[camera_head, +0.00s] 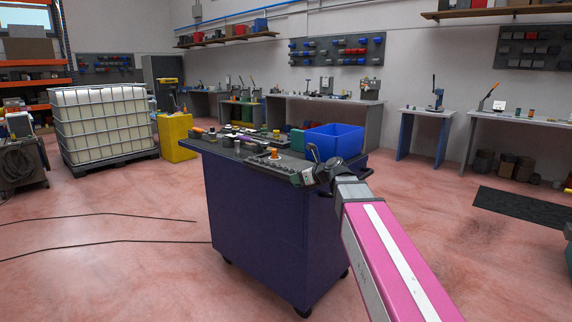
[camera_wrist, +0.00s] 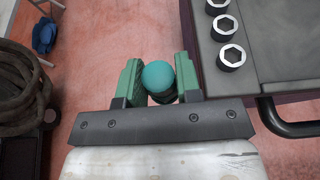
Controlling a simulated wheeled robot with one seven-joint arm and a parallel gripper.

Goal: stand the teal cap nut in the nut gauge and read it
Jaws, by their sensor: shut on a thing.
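The teal cap nut (camera_wrist: 158,77) shows in the wrist view between the two green fingers of my gripper (camera_wrist: 159,80). Its rounded teal top faces the camera, and its darker lower part is mostly hidden. The gripper is shut on it, out past the edge of the cart top, with red floor in the background. In the head view my gripper (camera_head: 304,177) is small at the near right end of the cart, and the nut cannot be made out there. I cannot tell which item on the cart is the nut gauge.
A dark blue cart (camera_head: 262,220) carries many small parts and a blue bin (camera_head: 334,138). Several hex sockets or nuts (camera_wrist: 231,57) lie on the dark cart top beside my gripper. A black handle (camera_wrist: 285,125) juts from the cart. Open floor surrounds the cart.

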